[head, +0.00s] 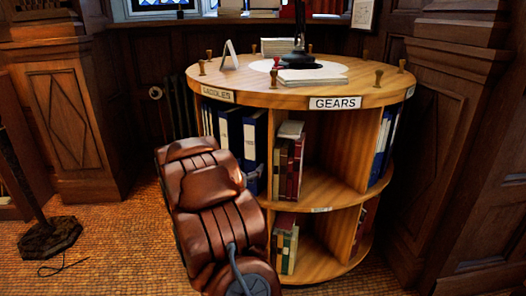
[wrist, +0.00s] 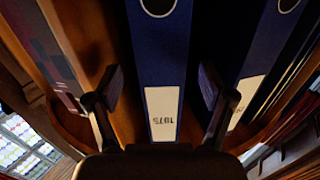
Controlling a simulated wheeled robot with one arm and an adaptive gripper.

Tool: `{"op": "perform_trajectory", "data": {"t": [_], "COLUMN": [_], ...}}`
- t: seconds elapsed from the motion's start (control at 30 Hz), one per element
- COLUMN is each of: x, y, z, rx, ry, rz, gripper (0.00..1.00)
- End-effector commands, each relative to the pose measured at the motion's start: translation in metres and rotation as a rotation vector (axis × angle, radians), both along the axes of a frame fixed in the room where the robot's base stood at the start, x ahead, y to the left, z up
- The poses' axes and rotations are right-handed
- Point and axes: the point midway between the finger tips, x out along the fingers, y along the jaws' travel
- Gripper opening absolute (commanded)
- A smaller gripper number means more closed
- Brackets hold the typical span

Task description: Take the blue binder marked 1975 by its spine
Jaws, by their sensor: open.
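The blue binder marked 1975 (wrist: 163,60) stands in the wrist view with its spine facing me. Its white label reads upside down there. My gripper (wrist: 158,88) is open, with one dark finger on each side of this spine and a gap on both sides. Nothing is held. In the head view, blue binders stand in the left compartment of the round shelf (head: 325,188); the one nearest the divider (head: 255,140) appears to be this one, but its label cannot be read.
Another blue binder (wrist: 250,85) stands close to the right finger in the wrist view. A wooden divider (wrist: 75,40) is on the left, with red books beyond. The round top (head: 350,92) overhangs the shelf and carries stamps, papers and a lamp foot.

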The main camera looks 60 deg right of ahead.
Motion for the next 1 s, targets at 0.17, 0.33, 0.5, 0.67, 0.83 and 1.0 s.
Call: {"op": "perform_trajectory", "data": {"t": [0.17,0.33,0.5,0.67,0.83,1.0], "x": [0.002,0.003,0.006,0.008,0.008,0.008], "y": [-0.013,-0.030,-0.050,-0.060,-0.061,-0.061], "z": [-0.001,-0.001,0.001,0.002,0.002,0.002], "rx": [0.001,-0.001,0.000,0.001,0.002,0.002], "ry": [-0.001,-0.001,-0.003,-0.002,-0.001,-0.001], "rz": [0.001,-0.002,0.000,0.002,0.003,0.003], "gripper": [0.81,0.81,0.81,0.81,0.81,0.74]}}
